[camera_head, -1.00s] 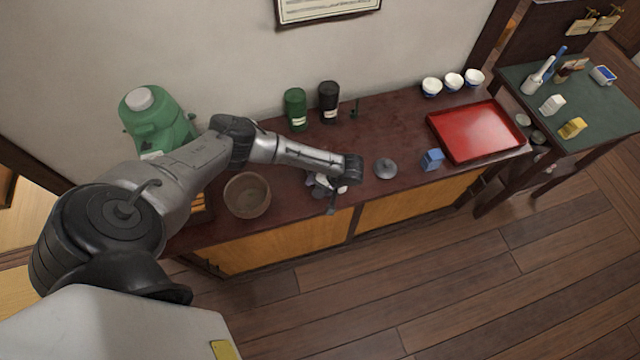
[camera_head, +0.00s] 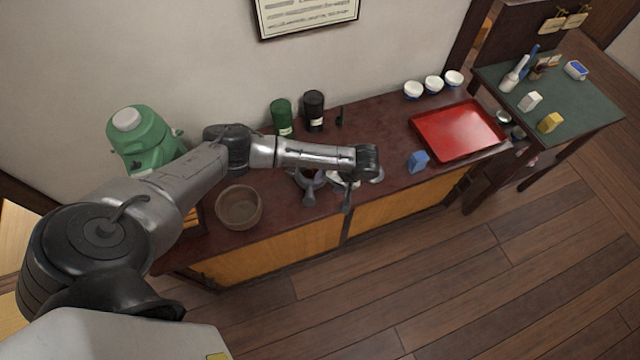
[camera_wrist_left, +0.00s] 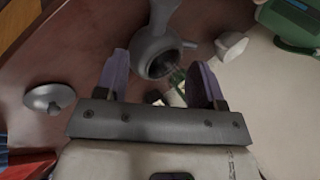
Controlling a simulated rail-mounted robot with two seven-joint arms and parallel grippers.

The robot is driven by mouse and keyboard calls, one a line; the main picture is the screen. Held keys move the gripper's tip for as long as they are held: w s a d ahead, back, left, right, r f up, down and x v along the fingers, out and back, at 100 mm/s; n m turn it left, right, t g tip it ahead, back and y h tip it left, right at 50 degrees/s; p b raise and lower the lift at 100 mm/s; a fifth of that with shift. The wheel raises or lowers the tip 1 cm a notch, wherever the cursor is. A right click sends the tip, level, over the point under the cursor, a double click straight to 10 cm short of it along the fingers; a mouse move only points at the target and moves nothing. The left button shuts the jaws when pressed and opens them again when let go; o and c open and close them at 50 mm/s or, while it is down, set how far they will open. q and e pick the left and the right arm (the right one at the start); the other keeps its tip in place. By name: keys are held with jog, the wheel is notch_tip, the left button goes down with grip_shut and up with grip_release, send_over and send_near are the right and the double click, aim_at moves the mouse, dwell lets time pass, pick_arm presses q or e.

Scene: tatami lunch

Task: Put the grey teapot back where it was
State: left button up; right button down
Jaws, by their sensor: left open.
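The grey teapot (camera_head: 309,191) stands on the dark counter, partly hidden behind my left arm in the head view. In the left wrist view the teapot (camera_wrist_left: 153,57) shows its round open top, with no lid on it. My left gripper (camera_wrist_left: 160,78) is open, its two purple fingers spread just short of the teapot. I cannot tell whether either finger touches it. A grey lid (camera_wrist_left: 49,97) lies apart on the counter; in the head view it is mostly hidden behind the gripper. My right gripper is not in view.
A brown bowl (camera_head: 239,207) stands left of the teapot. A blue block (camera_head: 418,161) and a red tray (camera_head: 458,131) are to the right. Green (camera_head: 282,116) and black (camera_head: 314,110) canisters stand by the wall. A green dispenser (camera_head: 143,138) is at far left.

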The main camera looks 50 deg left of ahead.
pick_arm(q)
jog(key=s+d+f+m+t+h, duration=0.2)
jog(key=s+d+m+h, duration=0.15)
jog(key=s+d, duration=0.45)
jog(key=s+d+f+m+t+h, duration=0.1)
jog(key=s+d+m+t+h, duration=0.3)
jog(key=d, duration=0.7)
jog(key=s+a+r+m+t+y, duration=0.1)
jog(key=s+a+r, duration=0.1)
jog(key=s, duration=0.3)
jog(key=s+a+r+m+y, duration=0.1)
jog(key=s+a+r, duration=0.1)
jog(key=s+r, duration=0.3)
jog(key=shift+s+a+m+t, duration=0.35)
jog(key=shift+s+t, duration=0.05)
jog(key=shift+s, duration=0.15)
